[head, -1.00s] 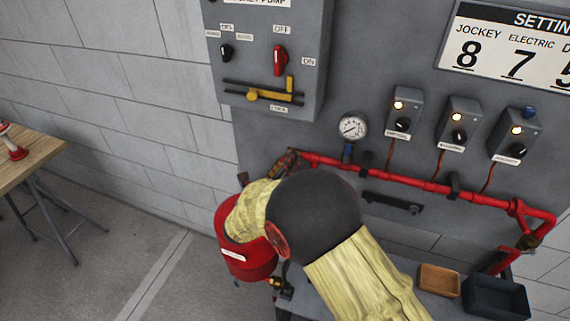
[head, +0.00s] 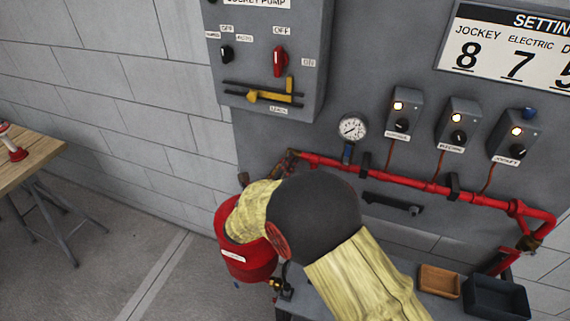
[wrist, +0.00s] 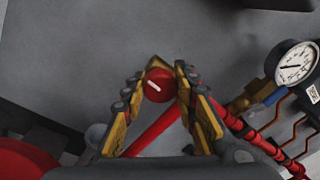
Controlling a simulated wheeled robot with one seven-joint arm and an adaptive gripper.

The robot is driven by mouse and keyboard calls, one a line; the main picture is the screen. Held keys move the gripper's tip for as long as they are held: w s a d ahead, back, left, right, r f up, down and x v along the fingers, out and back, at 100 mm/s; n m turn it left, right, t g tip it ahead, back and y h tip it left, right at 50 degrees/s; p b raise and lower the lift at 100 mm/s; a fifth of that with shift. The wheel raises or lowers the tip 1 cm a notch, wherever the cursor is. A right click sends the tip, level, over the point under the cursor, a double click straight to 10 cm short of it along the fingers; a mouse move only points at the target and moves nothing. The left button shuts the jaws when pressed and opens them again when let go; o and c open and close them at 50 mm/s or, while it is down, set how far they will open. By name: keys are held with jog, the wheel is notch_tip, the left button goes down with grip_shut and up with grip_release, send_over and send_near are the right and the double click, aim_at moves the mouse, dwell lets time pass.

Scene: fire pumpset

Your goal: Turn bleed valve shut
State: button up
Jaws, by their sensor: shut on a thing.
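In the wrist view a round red knob (wrist: 158,86) with a white line across its face sits between the two yellow-and-grey fingers of my gripper (wrist: 160,78). The fingers are shut on it, one at each side. The white line slants down to the right. I take this knob as the bleed valve. In the head view my arm hides most of the gripper and the knob. Only part of my gripper (head: 285,163) shows, at the left end of the red pipe (head: 400,181).
A pressure gauge (head: 352,128) stands just right of the gripper, above the pipe. A red bucket (head: 246,262) is below my arm. Control boxes (head: 402,112) are on the panel. Trays (head: 439,280) lie at lower right. A wooden table (head: 30,160) is far left.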

jog(key=shift+m, duration=0.3)
jog(key=shift+c, duration=0.4)
jog(key=m+b, duration=0.2)
jog(key=m, duration=0.1)
jog(key=shift+f+m, duration=0.1)
jog(key=shift+m, duration=0.2)
jog(key=m+b, duration=0.3)
jog(key=m, duration=0.1)
jog(key=shift+y, duration=0.4)
jog(key=m+b, duration=0.4)
jog(key=b, duration=0.1)
jog(key=shift+f+y, duration=0.15)
jog(key=shift+y, duration=0.15)
jog(key=m+b, duration=0.2)
jog(key=b, duration=0.1)
jog(key=shift+d, duration=0.1)
jog(key=shift+m+y+b, duration=0.3)
jog(key=shift+m+b, duration=0.6)
jog(key=shift+b, duration=0.3)
jog(key=shift+r, duration=0.2)
jog(key=o, duration=1.2)
